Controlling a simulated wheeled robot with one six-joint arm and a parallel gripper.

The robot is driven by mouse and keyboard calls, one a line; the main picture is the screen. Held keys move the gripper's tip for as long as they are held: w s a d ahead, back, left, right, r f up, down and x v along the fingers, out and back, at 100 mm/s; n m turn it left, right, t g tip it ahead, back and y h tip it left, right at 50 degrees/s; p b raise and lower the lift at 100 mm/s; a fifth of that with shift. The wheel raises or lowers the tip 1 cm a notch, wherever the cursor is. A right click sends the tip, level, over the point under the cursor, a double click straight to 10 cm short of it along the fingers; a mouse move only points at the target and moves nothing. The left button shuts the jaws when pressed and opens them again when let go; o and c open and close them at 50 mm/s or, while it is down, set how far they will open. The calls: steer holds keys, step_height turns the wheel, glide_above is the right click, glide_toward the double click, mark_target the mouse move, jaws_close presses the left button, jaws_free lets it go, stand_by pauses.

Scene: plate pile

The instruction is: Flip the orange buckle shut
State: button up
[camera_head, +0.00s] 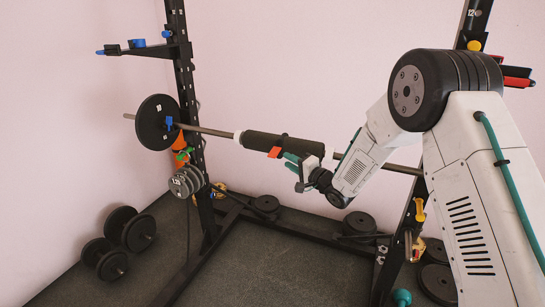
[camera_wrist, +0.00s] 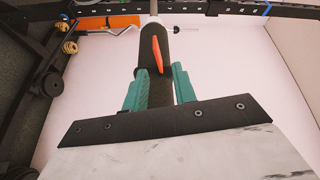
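The orange buckle (camera_head: 274,152) sits on the dark sleeve (camera_head: 256,141) around the barbell, near the middle of the bar. In the wrist view the buckle (camera_wrist: 157,56) is a narrow orange piece that stands out from the sleeve, so it looks raised. My gripper (camera_head: 290,161) is just to the right of the buckle. In the wrist view its two teal fingers (camera_wrist: 160,72) are apart, with the sleeve visible between and beyond them. The buckle shows just past the fingertips, and nothing is held. Whether a finger touches the buckle or sleeve I cannot tell.
The barbell (camera_head: 217,132) spans the black rack, with a black plate (camera_head: 157,122) at its left end. Dumbbells (camera_head: 130,229) and loose plates (camera_head: 358,223) lie on the floor. Rack uprights (camera_head: 188,90) stand on both sides. The space above the bar is clear.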

mark_target(272, 155)
steer(key=shift+y, duration=0.4)
steer(key=x, duration=0.5)
steer(key=f+x, duration=0.1)
steer(key=x, duration=0.2)
steer(key=shift+s+a, duration=0.25)
steer(key=shift+a, duration=0.1)
jaws_close()
